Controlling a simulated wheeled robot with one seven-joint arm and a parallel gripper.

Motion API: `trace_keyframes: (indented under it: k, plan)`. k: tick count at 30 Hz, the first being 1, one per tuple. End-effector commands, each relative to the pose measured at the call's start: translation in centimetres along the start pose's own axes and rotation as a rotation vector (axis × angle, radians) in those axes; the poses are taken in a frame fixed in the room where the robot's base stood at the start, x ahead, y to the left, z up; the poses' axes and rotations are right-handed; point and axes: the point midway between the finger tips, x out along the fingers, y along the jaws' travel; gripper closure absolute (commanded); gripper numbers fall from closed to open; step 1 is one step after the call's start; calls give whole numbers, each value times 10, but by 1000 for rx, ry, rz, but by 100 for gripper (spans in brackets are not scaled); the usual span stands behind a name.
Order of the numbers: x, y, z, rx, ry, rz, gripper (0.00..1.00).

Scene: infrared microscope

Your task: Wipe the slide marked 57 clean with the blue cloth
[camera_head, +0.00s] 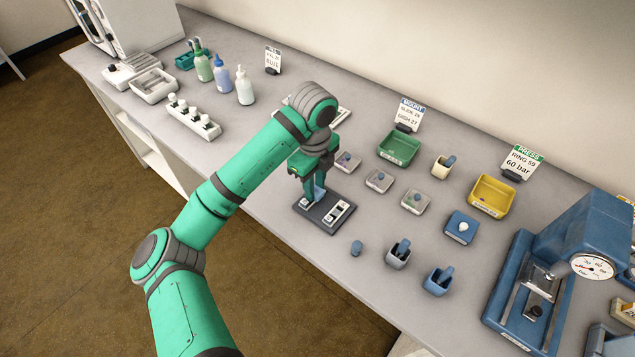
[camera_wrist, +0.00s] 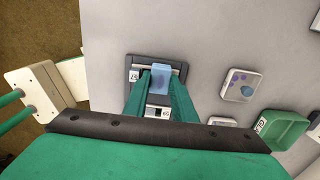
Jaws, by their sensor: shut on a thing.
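In the wrist view my gripper (camera_wrist: 161,85) is shut on the blue cloth (camera_wrist: 161,76), a light-blue block between the fingertips. The cloth is over the dark slide holder (camera_wrist: 153,57), at the slide marked 57 (camera_wrist: 134,76), whose label shows just left of the fingers. I cannot tell whether the cloth touches the slide. A second slide (camera_wrist: 158,113) lies nearer in the same holder, partly hidden by the fingers. In the head view my gripper (camera_head: 313,196) points down over the left part of the holder (camera_head: 324,222), and a white slide (camera_head: 341,212) shows on its right.
Small grey trays (camera_head: 379,181), a green tray (camera_head: 398,148) and a yellow tray (camera_head: 492,196) stand right of the holder. A blue press (camera_head: 540,290) is at far right. Bottles (camera_head: 222,81) stand at the back left.

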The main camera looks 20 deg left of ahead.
Motion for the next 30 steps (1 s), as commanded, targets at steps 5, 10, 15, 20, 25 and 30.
trace_keyframes:
  k: [5,10,15,20,25,30]
  plan:
    - [0,8,0,0,0,1,94]
    - [1,8,0,0,0,2,94]
    - [1,8,0,0,1,3,94]
    - [1,3,0,0,0,3,94]
    - [0,-6,0,0,0,2,94]
    - [0,-14,0,0,0,0,94]
